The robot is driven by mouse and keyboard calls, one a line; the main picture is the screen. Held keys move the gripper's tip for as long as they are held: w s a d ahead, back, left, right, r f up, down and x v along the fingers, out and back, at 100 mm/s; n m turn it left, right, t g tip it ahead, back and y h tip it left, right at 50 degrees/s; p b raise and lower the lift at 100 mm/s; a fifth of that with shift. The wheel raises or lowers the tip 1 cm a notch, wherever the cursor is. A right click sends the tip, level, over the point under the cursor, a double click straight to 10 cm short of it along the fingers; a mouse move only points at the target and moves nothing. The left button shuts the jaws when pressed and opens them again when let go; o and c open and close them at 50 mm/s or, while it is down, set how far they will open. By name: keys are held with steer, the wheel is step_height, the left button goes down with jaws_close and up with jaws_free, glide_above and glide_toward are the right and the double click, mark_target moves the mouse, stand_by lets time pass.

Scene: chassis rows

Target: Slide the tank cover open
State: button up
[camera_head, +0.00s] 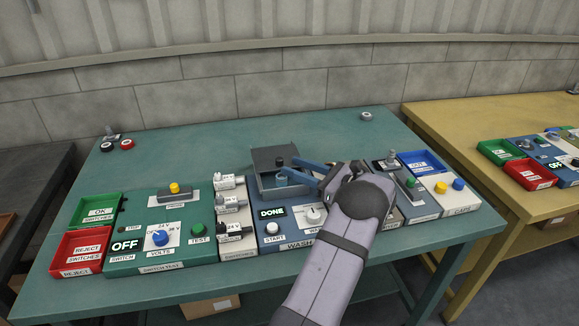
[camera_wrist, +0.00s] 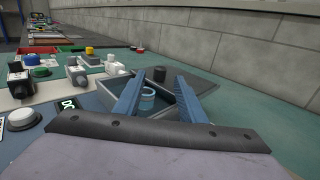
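The wash tank (camera_head: 263,189) is a grey box behind the wash panel. Its flat grey cover (camera_head: 268,154) lies over the far part, with a dark round knob (camera_head: 280,162) on it. The near part is uncovered, and a light blue ring-shaped piece shows inside. My gripper (camera_head: 288,166) reaches in from the right with its blue fingers apart. In the wrist view, the knob (camera_wrist: 159,74) appears between the fingertips, and the cover (camera_wrist: 190,82) extends behind the right finger. I cannot tell whether a finger touches the knob.
The wash panel has a lit DONE sign (camera_head: 272,212), a white START button (camera_head: 272,228) and a knob (camera_head: 314,214). Three switches (camera_head: 230,204) stand left of the tank. Red and green trays lie far left. The table behind the tank is clear.

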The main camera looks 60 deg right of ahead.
steer(key=shift+s, duration=2)
